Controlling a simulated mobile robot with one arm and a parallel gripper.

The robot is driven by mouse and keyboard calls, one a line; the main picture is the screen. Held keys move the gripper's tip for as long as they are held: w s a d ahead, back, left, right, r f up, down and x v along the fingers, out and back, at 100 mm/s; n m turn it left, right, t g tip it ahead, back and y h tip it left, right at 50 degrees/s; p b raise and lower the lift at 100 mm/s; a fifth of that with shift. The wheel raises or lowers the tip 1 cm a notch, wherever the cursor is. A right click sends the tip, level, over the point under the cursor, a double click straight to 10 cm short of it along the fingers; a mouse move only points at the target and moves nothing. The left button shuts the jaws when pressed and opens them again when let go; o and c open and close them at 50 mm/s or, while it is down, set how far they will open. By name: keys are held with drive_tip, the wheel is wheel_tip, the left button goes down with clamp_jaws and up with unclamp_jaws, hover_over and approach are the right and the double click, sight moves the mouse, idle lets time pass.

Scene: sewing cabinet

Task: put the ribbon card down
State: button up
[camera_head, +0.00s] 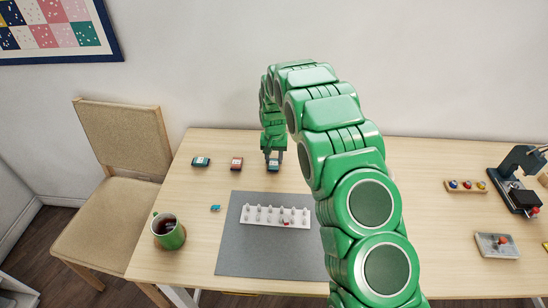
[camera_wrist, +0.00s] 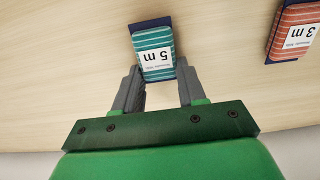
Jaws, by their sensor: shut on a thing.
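My gripper (camera_head: 273,155) points down over the back of the table, left of centre. It is shut on a teal ribbon card (camera_wrist: 154,52) with a white "5 m" label. The card sits between the fingertips (camera_wrist: 157,78) in the wrist view. In the head view only a small part of this card (camera_head: 273,165) shows below the fingers, at or just above the tabletop; I cannot tell whether it touches. A red-orange "3 m" card (camera_wrist: 293,32) lies to the right in the wrist view.
In the head view, the red-orange card (camera_head: 236,163) and another teal card (camera_head: 201,162) lie left of my gripper. A white pegged rack (camera_head: 246,221) stands on a grey mat (camera_head: 262,258). A green mug (camera_head: 169,231) stands front left. Wood (camera_head: 330,140) around the held card is bare.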

drive_tip(key=o, duration=1)
drive_tip(key=shift+f, duration=0.1)
wheel_tip(320, 180, up, 12)
drive_tip(key=s+d+r, duration=0.8)
drive_tip(key=s+r, duration=0.1)
drive_tip(key=r, duration=0.1)
drive_tip(key=s+d+r, duration=0.3)
drive_tip(key=s, duration=0.4)
drive_tip(key=s+d+r, duration=0.3)
drive_tip(key=s+r, duration=0.1)
drive_tip(key=s, duration=0.2)
drive_tip(key=shift+g, duration=0.9)
drive_tip(key=s+d, duration=0.2)
drive_tip(key=s, duration=0.8)
drive_tip(key=s+d+r, duration=0.1)
drive_tip(key=s+d, duration=0.1)
drive_tip(key=s, duration=0.8)
drive_tip(key=s+d, duration=0.2)
drive_tip(key=s, duration=0.8)
drive_tip(key=shift+s+r, duration=0.2)
drive_tip(key=shift+s, duration=0.1)
